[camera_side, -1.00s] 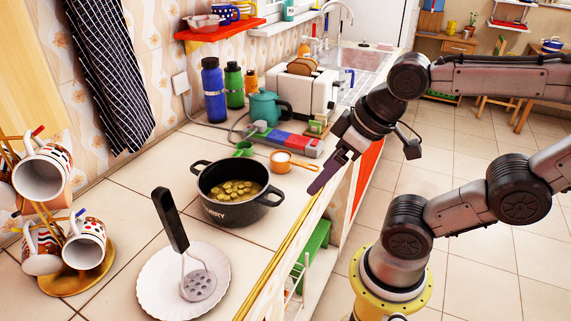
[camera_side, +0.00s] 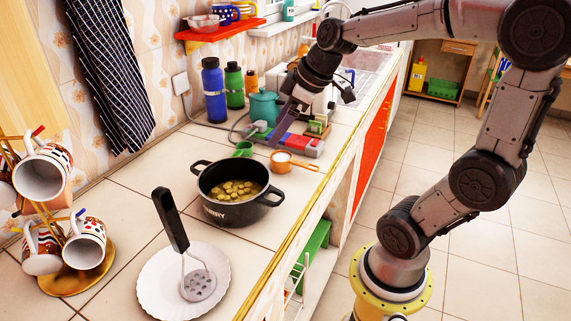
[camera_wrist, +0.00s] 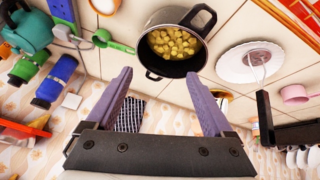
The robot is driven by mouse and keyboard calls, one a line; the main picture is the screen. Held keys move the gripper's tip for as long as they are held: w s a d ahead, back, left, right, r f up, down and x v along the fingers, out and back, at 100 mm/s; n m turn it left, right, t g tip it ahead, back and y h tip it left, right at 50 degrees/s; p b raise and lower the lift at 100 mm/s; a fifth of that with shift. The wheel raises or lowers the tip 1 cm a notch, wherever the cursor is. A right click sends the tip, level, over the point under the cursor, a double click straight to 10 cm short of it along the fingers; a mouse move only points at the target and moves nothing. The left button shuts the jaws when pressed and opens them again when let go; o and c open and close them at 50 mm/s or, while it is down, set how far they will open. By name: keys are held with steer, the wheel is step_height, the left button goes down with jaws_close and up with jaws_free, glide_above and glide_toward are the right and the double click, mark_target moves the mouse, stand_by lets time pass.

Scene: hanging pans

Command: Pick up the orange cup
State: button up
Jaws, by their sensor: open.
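The orange cup (camera_side: 281,161) is a small measuring cup with white contents. It stands on the counter behind the black pot, its handle pointing right. In the wrist view, a small cup with pale contents (camera_wrist: 104,6), cut by the top edge, appears to be the same one. My gripper (camera_side: 277,137) is above the counter, up and behind the orange cup in the side view, apart from it. In the wrist view my gripper (camera_wrist: 160,74) has its two purple fingers spread with nothing between them.
The black pot (camera_side: 222,213) with yellow pieces stands in front of the cup. A green measuring cup (camera_side: 243,149), a multicoloured bar (camera_side: 295,143), a teal kettle (camera_side: 264,106) and bottles (camera_side: 214,95) are close by. A white plate (camera_side: 160,300) with a masher lies at the front.

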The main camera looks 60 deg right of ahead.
steer(key=w+d+f+m, duration=0.15)
steer(key=d+f, duration=0.25)
steer(key=d, duration=0.5)
steer(key=m+g, duration=0.1)
steer(key=m, duration=0.2)
glide_toward(293, 160)
steer(key=shift+h, duration=0.3)
steer(key=x, duration=1)
steer(key=shift+a, duration=0.25)
steer(key=shift+c, duration=0.3)
jaws_close()
